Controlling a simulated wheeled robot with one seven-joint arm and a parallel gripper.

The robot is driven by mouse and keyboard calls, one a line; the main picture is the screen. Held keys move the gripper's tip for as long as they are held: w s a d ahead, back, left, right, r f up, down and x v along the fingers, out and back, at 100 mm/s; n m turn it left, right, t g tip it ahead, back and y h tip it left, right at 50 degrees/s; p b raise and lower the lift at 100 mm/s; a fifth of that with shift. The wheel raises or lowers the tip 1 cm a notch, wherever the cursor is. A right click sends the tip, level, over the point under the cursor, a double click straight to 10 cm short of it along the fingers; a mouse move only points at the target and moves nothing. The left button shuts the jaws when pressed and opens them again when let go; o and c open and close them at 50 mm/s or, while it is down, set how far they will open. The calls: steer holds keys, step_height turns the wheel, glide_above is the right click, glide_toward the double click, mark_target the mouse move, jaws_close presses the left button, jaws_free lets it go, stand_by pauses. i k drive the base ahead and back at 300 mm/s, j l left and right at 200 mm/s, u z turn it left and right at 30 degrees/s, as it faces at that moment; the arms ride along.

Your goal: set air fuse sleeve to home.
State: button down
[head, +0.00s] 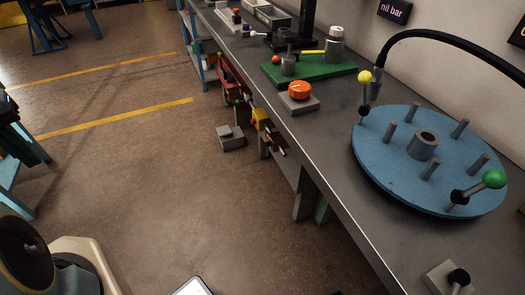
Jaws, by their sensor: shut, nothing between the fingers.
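I cannot tell for sure which part is the air fuse sleeve. A black hose (440,38) arches from the wall side down to a grey cylindrical fitting (376,86) at the back of a round blue plate (385,172). The plate carries several grey pegs, a central grey ring (424,144), a yellow-knobbed lever (364,78) and a green-knobbed lever (493,179). My gripper is not in view. A pale and dark rounded part at the lower left looks like a link of my arm.
The grey bench (330,160) runs from upper left to lower right. On it are an orange knob (299,90) on a grey block and a green plate (325,68) with cylinders. A "nil bar" display (395,10) hangs behind. Yellow-red hardware (262,118) juts from the bench front. Floor at left is mostly clear.

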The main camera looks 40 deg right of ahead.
mark_target(247, 97)
steer(key=z, duration=1.7)
steer(key=i+j+u, duration=0.35)
steer(key=j, duration=0.25)
steer(key=i+j+u, duration=0.75)
steer(key=i, duration=0.3)
